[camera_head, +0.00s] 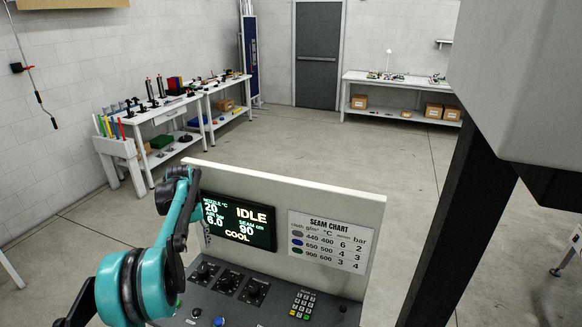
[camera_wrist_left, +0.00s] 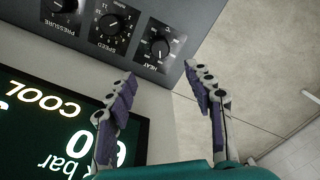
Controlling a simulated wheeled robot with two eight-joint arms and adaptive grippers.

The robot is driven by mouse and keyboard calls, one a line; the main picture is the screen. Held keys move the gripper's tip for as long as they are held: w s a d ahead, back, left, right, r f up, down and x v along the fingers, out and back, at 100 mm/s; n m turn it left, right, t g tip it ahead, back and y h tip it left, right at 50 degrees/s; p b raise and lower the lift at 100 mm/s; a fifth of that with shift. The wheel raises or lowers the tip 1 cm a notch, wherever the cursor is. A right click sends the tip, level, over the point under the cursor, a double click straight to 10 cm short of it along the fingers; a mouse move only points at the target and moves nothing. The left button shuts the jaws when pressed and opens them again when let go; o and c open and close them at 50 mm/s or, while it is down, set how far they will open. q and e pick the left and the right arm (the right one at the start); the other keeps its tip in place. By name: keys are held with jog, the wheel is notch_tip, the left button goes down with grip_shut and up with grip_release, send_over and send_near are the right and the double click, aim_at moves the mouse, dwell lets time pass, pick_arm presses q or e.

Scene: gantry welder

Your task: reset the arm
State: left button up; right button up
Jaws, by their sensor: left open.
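My left gripper (camera_head: 179,250) hangs in front of the left end of the welder's control panel, partly seen edge-on in the head view. In the left wrist view the left gripper (camera_wrist_left: 161,76) has its two purple-padded fingers apart with nothing between them. Its fingertips point towards the HEAT knob (camera_wrist_left: 159,46), with the dark display below in that view. The display (camera_head: 238,221) reads IDLE, 20, 6.0, 90 and COOL. My right gripper is not in view.
Three knobs (camera_head: 228,282) and a keypad (camera_head: 303,304) sit on the console below the display. A seam chart (camera_head: 329,242) is beside it. A dark post (camera_head: 449,235) stands at right. Workbenches (camera_head: 170,112) line the left wall; the floor (camera_head: 330,140) behind the panel is clear.

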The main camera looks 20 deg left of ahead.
pick_arm(q)
jog(key=s+d+r+m+t+b, duration=0.2)
jog(key=s+d, duration=0.2)
jog(key=d, duration=0.5)
jog(key=s+d+r+m+t+b, duration=0.15)
jog(key=s+d, duration=0.25)
jog(key=d, duration=0.5)
pick_arm(e)
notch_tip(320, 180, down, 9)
jog(key=b, duration=0.5)
pick_arm(q)
jog(key=s+d+f+m+t, duration=0.1)
jog(key=s+d+f+t, duration=0.1)
jog(key=s+d+f, duration=0.3)
jog(key=s+d+f+m+t, duration=0.1)
jog(key=s+d+f, duration=0.3)
jog(key=s+d, duration=0.5)
jog(key=shift+s+f+m+t, duration=0.4)
jog(key=shift+s+m, duration=0.15)
jog(key=shift+s, duration=0.7)
jog(key=shift+a, duration=0.1)
